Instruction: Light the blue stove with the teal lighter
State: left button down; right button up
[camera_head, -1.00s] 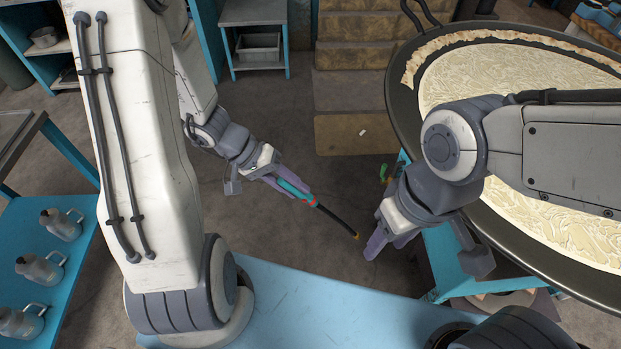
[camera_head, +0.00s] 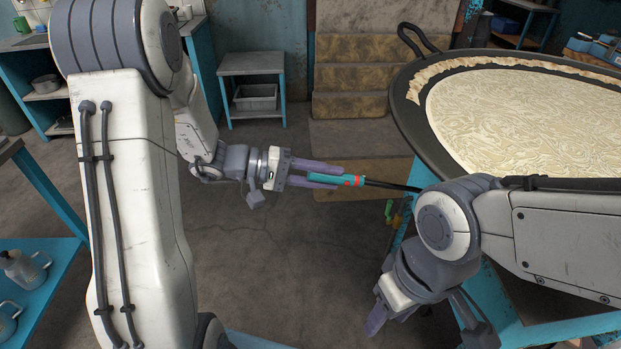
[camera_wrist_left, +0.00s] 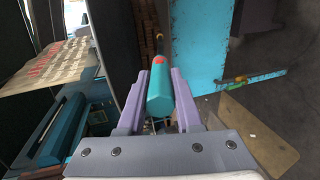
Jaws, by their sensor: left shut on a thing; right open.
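The teal lighter (camera_head: 335,180) has a red band and a long black nozzle. My left gripper (camera_head: 325,178) is shut on its teal body and holds it about level, nozzle pointing right. The nozzle tip reaches the edge of the blue stove (camera_head: 398,235) below the big pan; whether it touches cannot be told. The lighter also shows in the left wrist view (camera_wrist_left: 160,90), between the purple fingers. My right gripper (camera_head: 415,325) is open and empty, low in front of the stove. The burner is hidden under the pan.
A large dark pan (camera_head: 410,95) with a pale creamy layer sits on the stove. Steps (camera_head: 350,95) and a small blue table (camera_head: 252,70) stand behind. The floor between is clear.

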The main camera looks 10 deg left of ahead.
aim_at(373, 182)
pick_arm(q)
jog(key=w+d, duration=0.1)
jog(key=d, duration=0.2)
jog(key=w+d+p, duration=0.1)
jog(key=d, duration=0.5)
jog(key=shift+w+d+r+p, duration=0.1)
jog(key=shift+w+p, duration=0.2)
jog(key=shift+w, duration=0.1)
jog(key=b+x, duration=0.1)
jog(key=x, duration=0.1)
jog(key=r+b+x, duration=0.1)
jog(key=x, duration=0.2)
jog(key=b+x, duration=0.1)
jog(key=x, duration=0.1)
jog(key=shift+w+d+r, duration=0.1)
jog(key=shift+w+d, duration=0.1)
jog(key=shift+d, duration=0.25)
jog(key=shift+w+d+r, duration=0.15)
jog(key=shift+w+d, duration=0.1)
jog(key=shift+d, duration=0.4)
jog(key=shift+w+d+b, duration=0.15)
jog(key=shift+d+b, duration=0.25)
jog(key=shift+b, duration=0.2)
jog(key=shift+d+b, duration=0.1)
jog(key=shift+b, duration=0.45)
dwell(0.3)
